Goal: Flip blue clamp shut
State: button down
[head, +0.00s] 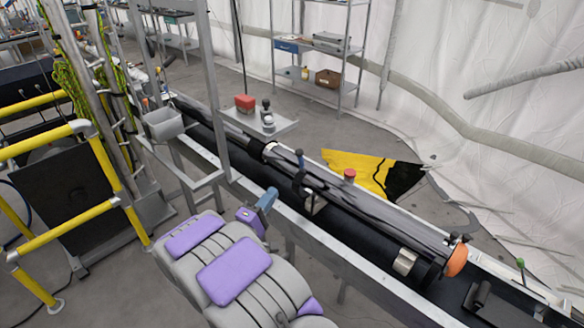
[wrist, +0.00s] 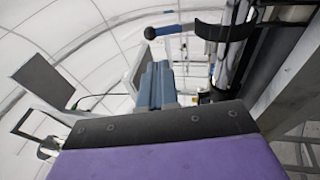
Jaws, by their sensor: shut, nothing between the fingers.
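The blue clamp (head: 300,160) is a small blue lever with a dark ball end, standing up from a black band around the long dark tube (head: 370,218). In the wrist view the clamp's blue handle (wrist: 170,30) points left from a black curved bracket, above and beyond the fingertips. My gripper (head: 267,197) has blue-grey fingers, is shut and empty, and sits beside the tube on the near side, left of and below the clamp. In the wrist view the shut fingers (wrist: 158,84) are apart from the handle.
A metal rail (head: 345,258) runs along the tube's near side. An orange end cap (head: 456,260) is at the right. A small shelf with a red box (head: 245,103) stands behind the tube. Yellow railings (head: 75,215) are at the left.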

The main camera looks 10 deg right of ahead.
jog(key=b, duration=0.3)
send_near(299, 159)
jog(key=x, duration=0.4)
jog(key=shift+w+d+f, duration=0.1)
jog(key=shift+w+d, duration=0.1)
jog(key=shift+d, duration=0.2)
jog(key=shift+w+d, duration=0.25)
jog(key=shift+w, duration=0.35)
jog(key=shift+w+r, duration=0.3)
jog(key=shift+r, duration=0.05)
jog(key=shift+d, duration=0.15)
jog(key=shift+d, duration=0.2)
jog(key=shift+r, duration=0.1)
